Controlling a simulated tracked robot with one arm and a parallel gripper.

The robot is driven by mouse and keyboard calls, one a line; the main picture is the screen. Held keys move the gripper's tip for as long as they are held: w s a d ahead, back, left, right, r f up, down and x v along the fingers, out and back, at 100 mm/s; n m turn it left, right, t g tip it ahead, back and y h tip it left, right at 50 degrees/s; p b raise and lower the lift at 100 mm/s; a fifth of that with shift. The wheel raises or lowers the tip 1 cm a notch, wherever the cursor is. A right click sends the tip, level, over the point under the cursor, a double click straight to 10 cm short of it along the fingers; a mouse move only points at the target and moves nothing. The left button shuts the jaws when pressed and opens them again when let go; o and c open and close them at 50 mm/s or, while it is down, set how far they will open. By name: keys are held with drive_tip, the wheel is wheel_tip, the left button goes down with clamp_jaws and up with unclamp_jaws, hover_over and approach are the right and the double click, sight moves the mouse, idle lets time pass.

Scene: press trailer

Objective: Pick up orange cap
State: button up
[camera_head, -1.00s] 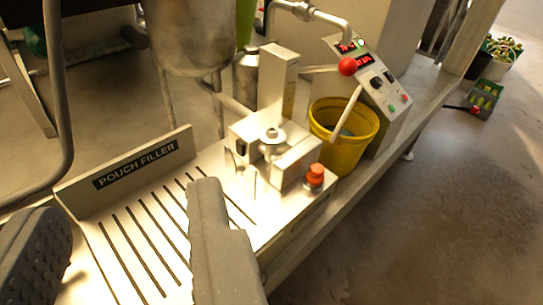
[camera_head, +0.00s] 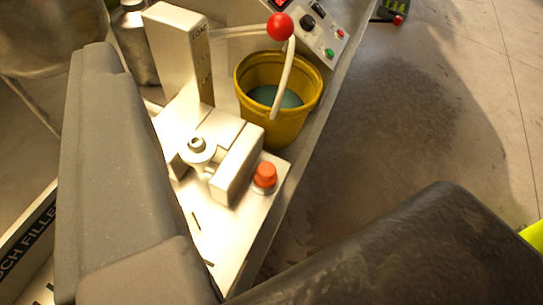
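The orange cap (camera_head: 265,174) sits upright on a short round metal base near the right edge of the pale metal filler plate (camera_head: 228,240). My gripper (camera_head: 268,125) is open, with a grey finger along the left and a dark finger at the lower right. The cap shows in the gap between the fingers and neither finger appears to touch it. The gripper is empty. The grey finger hides much of the plate's left side.
A metal clamp block (camera_head: 235,165) stands just left of the cap, with a tall metal post (camera_head: 180,50) behind. A yellow bucket (camera_head: 272,125) is behind the cap, and a red-knobbed lever (camera_head: 281,27) hangs over it.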

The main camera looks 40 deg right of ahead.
drive_tip(key=o, duration=0.3)
drive_tip(key=shift+d, duration=0.1)
drive_tip(key=o, duration=0.3)
drive_tip(key=shift+w+d+f, duration=0.15)
drive_tip(key=shift+w, duration=0.1)
drive_tip(key=shift+o, duration=0.2)
drive_tip(key=m+g+y+p, duration=0.8)
drive_tip(key=m+p, duration=0.7)
drive_tip(key=m, duration=1.1)
approach(274, 175)
drive_tip(key=shift+t+y, duration=0.3)
drive_tip(key=shift+y, duration=0.3)
drive_tip(key=b+x, duration=0.1)
drive_tip(key=x, duration=0.2)
drive_tip(key=d+f+b+x, duration=0.1)
drive_tip(key=x, duration=0.3)
drive_tip(key=f+b+x, duration=0.1)
drive_tip(key=x, duration=0.2)
drive_tip(key=shift+w+f, duration=0.15)
